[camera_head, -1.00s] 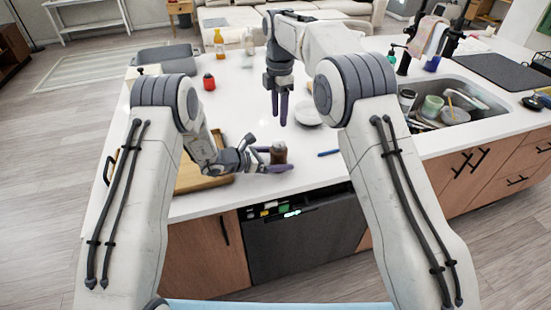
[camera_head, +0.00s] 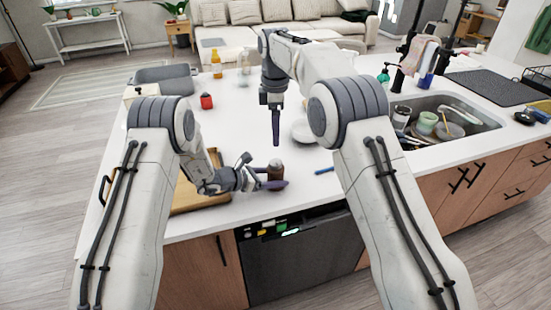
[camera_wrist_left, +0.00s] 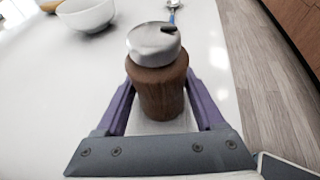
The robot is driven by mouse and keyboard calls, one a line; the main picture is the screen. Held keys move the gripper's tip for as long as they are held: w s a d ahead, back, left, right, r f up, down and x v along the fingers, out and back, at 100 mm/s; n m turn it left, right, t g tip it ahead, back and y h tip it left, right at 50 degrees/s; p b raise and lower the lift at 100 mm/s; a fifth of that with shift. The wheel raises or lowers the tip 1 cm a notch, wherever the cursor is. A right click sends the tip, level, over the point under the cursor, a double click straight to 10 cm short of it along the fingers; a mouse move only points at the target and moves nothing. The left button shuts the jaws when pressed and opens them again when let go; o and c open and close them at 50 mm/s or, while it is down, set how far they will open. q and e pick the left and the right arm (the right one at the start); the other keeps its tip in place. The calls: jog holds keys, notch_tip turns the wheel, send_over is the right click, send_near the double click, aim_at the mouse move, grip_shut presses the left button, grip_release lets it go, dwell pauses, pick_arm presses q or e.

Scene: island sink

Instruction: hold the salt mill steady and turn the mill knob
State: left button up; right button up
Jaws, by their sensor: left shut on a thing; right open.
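The salt mill (camera_head: 275,172) stands upright near the front edge of the white counter. In the left wrist view its brown body (camera_wrist_left: 160,92) is between the two purple fingers, with a silver mill knob (camera_wrist_left: 154,42) on top that carries a small dark piece. My left gripper (camera_head: 270,183) is shut on the body from the left, below the knob; it also shows in the left wrist view (camera_wrist_left: 160,85). My right gripper (camera_head: 276,128) is open and empty, pointing down over the counter, above and apart from the mill. Its fingers line up edge-on.
A wooden board (camera_head: 203,200) lies left, under my left arm. A blue-handled utensil (camera_head: 325,170) lies right of the mill, and a white bowl (camera_head: 304,131) stands behind it. A red item (camera_head: 206,101) is at back left. The sink (camera_head: 440,122) holds dishes at right.

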aim_at(275, 161)
notch_tip(275, 161, down, 10)
jog(key=shift+f, duration=0.2)
grip_shut()
